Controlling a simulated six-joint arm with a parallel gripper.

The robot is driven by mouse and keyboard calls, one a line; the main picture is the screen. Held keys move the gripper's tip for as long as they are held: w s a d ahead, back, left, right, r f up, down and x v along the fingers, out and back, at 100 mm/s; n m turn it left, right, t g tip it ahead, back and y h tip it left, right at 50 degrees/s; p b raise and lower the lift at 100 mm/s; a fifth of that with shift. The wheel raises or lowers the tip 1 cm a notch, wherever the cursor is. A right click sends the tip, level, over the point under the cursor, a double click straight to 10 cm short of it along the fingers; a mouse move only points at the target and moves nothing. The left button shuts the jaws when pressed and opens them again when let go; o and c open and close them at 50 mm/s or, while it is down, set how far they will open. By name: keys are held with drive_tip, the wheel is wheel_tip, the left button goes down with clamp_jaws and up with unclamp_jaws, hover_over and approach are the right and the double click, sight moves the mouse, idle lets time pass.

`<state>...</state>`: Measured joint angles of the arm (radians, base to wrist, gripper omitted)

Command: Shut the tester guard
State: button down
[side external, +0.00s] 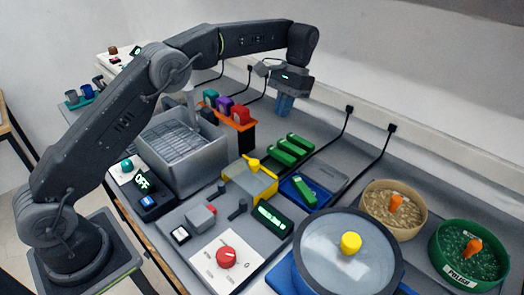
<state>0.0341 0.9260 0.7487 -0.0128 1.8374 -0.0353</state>
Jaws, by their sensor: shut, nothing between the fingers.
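A small unit with a yellow frame and a grey top (250,181) sits mid-bench and looks like the tester. A yellow knob (253,163) shows at its back edge. I cannot tell clearly from this view how far its guard is open. My gripper (285,110) points down, with its blue fingers shut and empty. It is above the back part of the bench, up and to the right of the yellow-framed unit in the picture, and touches nothing that I can make out.
Green pieces (288,150) lie on and near a blue tray (314,190) right of the unit. A grey basin (183,150) and an orange rack (238,133) of cartridges stand left. A large lidded bowl (349,262), a tan tub (394,208) and a green tub (469,255) stand right.

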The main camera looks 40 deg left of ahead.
sight(236, 177)
drive_tip(key=s+f, duration=0.7)
drive_tip(key=f, duration=0.2)
drive_tip(key=shift+s+f, duration=0.25)
drive_tip(key=shift+f, duration=0.15)
drive_tip(key=shift+s, duration=0.1)
drive_tip(key=s, duration=0.9)
idle(0.4)
